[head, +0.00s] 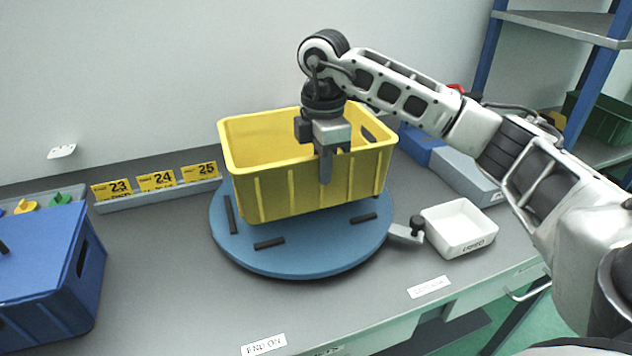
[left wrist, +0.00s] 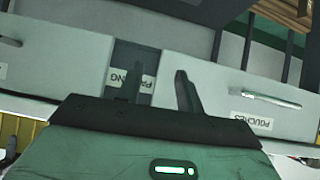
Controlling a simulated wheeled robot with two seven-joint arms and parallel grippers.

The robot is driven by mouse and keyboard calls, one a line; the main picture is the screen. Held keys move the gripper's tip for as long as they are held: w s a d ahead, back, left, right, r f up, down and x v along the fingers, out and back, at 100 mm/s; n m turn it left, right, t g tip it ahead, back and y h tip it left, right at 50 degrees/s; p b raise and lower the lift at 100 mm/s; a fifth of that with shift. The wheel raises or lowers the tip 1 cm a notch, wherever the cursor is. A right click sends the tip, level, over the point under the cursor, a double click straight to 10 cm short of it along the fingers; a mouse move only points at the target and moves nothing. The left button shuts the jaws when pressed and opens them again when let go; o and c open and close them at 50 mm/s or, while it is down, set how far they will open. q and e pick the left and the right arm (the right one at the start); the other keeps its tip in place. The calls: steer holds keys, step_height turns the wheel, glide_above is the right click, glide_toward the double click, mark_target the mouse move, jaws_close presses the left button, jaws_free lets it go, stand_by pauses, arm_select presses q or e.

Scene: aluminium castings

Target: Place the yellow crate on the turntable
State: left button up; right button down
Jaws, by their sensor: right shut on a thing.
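The yellow crate (head: 275,195) is empty as far as I see and is over the blue round turntable (head: 300,262) in the head view. Its base is within the disc's outline, among dark pads; I cannot tell whether it touches the disc. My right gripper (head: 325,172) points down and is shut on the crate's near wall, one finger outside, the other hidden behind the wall. My left gripper (left wrist: 158,82) shows only in the left wrist view. Its two fingers are apart with nothing between them, in front of grey drawer fronts.
A blue crate (head: 50,285) stands at the left. A white tray (head: 458,228) sits close to the turntable's right side, beside a small lever (head: 408,233). Blue and grey bins (head: 455,172) are behind it. Number cards 23 to 25 (head: 156,181) line the back wall.

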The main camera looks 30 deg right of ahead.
mark_target(316, 184)
steer(key=shift+w+a+f, duration=0.1)
steer(key=shift+w+a, duration=0.1)
steer(key=f, duration=0.1)
steer(key=f+p, duration=0.1)
steer(key=f, duration=0.1)
steer(key=shift+w+a, duration=0.2)
steer(key=shift+a, duration=0.1)
steer(key=shift+f, duration=0.4)
arm_select(q)
steer(key=shift+a+r, duration=0.15)
steer(key=shift+a, duration=0.05)
arm_select(e)
steer(key=shift+f, duration=0.1)
steer(key=shift+f, duration=0.1)
steer(key=c, duration=2)
jaws_free()
steer(key=shift+f, duration=0.15)
steer(key=o, duration=0.5)
steer(key=shift+c, duration=0.2)
arm_select(q)
steer(key=shift+r, duration=0.1)
